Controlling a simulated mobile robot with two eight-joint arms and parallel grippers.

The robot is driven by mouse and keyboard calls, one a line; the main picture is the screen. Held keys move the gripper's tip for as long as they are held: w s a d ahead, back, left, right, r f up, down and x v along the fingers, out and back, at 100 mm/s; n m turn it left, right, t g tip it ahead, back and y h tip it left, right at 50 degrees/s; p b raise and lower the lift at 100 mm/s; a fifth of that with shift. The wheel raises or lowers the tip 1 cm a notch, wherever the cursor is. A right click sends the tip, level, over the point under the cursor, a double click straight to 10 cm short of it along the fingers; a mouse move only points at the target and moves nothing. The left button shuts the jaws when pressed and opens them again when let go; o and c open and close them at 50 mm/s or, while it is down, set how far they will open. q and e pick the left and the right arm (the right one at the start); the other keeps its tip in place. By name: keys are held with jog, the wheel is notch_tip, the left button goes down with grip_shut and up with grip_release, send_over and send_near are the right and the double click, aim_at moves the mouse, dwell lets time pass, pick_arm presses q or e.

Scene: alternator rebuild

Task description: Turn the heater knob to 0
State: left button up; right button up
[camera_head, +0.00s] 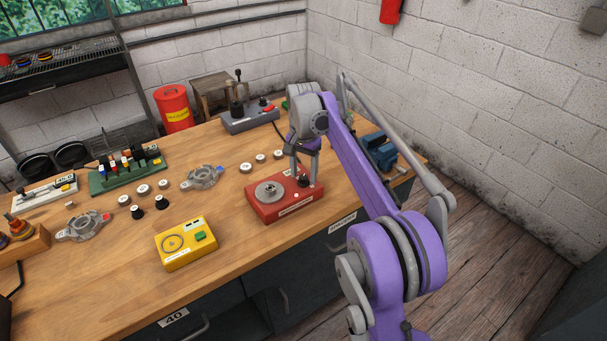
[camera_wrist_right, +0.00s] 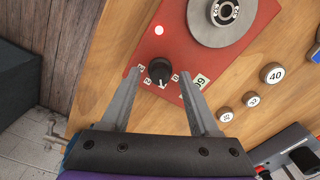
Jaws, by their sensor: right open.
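The red heater (camera_head: 285,199) sits on the workbench near its front edge, with a round grey plate (camera_head: 269,192) on top. Its black knob (camera_wrist_right: 160,70) shows in the right wrist view, with small white number labels around it and a white pointer line on its face. My right gripper (camera_head: 306,172) is above the heater's right end. In the right wrist view my right gripper (camera_wrist_right: 174,78) is open, with one finger on each side of the knob and a gap to both. In the head view the gripper partly hides the knob. My left gripper is not in view.
A yellow box (camera_head: 186,243) with a green button stands left of the heater. Several round weights, one marked 40 (camera_wrist_right: 272,73), lie behind the heater. A grey control box (camera_head: 250,117) and blue vise (camera_head: 377,150) stand farther back. Bare wood lies between the heater and yellow box.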

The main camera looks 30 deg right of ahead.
jog(key=shift+f, duration=0.2)
jog(key=shift+c, duration=0.2)
grip_shut()
jog(key=shift+n, duration=0.3)
jog(key=n+p, duration=0.2)
jog(key=n, duration=0.1)
jog(key=shift+r+n, duration=0.1)
jog(key=shift+n, duration=0.3)
jog(key=n+p, duration=0.1)
jog(key=n, duration=0.4)
jog(key=shift+p, duration=0.3)
jog(key=shift+n, duration=0.4)
